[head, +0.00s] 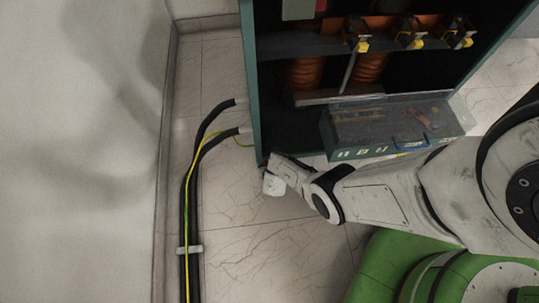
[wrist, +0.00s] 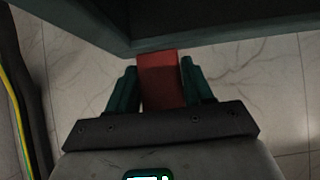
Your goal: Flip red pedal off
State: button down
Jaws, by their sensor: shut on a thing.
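The red pedal (wrist: 160,78) sticks out from the lower edge of the teal cabinet in the wrist view. My gripper (wrist: 159,72) has one dark teal finger on each side of the pedal and is shut on it. The fingertips reach close to the cabinet edge. In the head view my gripper (head: 272,176) is at the cabinet's lower left front corner. The pedal is mostly hidden there, so its tilt cannot be told.
The teal cabinet (head: 252,95) stands open with orange coils (head: 369,68) inside. A clear-lidded toolbox (head: 395,128) sits at its front, above my forearm. Black cables (head: 187,185) and a yellow-green wire run along the floor at left, beside the wall. Tiled floor below my gripper is clear.

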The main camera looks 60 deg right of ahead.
jog(key=shift+y, duration=0.3)
dwell(0.5)
jog(key=c, duration=0.5)
grip_release()
jog(key=shift+r+p, duration=0.1)
jog(key=shift+p, duration=0.2)
jog(key=shift+p+v, duration=4.95)
jog(key=shift+v, duration=0.45)
jog(key=shift+w+a, duration=0.1)
jog(key=shift+w, duration=0.1)
